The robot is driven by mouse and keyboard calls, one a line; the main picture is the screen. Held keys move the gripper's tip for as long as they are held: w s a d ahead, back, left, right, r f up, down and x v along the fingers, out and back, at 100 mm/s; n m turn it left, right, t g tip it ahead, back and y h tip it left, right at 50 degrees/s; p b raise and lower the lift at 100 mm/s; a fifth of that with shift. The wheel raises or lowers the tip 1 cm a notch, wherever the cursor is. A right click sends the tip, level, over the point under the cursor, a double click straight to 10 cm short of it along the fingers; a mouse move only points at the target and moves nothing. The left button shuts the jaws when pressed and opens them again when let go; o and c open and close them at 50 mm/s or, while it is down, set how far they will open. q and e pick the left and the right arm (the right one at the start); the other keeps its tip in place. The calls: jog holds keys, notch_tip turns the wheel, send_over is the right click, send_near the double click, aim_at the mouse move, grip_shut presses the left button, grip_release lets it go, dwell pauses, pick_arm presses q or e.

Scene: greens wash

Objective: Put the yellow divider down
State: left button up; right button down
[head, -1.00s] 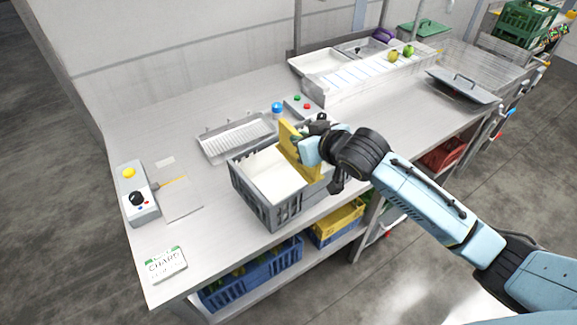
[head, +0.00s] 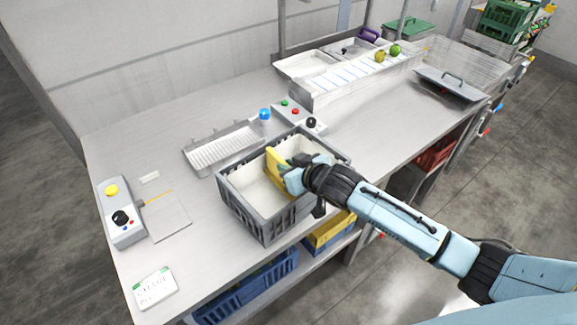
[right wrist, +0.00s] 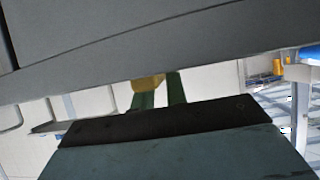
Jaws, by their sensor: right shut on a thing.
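The yellow divider (head: 277,164) stands upright inside the grey crate (head: 262,226), across its middle. My right gripper (head: 289,172) is shut on the divider's upper edge, over the crate's right part. I cannot tell whether the divider touches the crate floor. In the right wrist view a small piece of the yellow divider (right wrist: 148,83) shows by the green fingers (right wrist: 160,95); my own wrist hides most of the rest. The crate has a white inside, and its left compartment (head: 246,189) looks empty. My left gripper is not in view.
The crate stands near the bench's front edge. Behind it is a ribbed drain tray (head: 222,149) and a button box (head: 292,112). A control box (head: 119,212) and a label card (head: 155,288) lie left. Blue and yellow crates (head: 325,232) sit on the shelf below.

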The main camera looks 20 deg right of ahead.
jog(key=shift+f, duration=0.6)
jog(key=c, duration=1.4)
grip_release()
jog(key=shift+r, duration=0.3)
jog(key=v, duration=1.2)
jog(key=shift+r+p, duration=0.25)
jog(key=shift+p, duration=0.15)
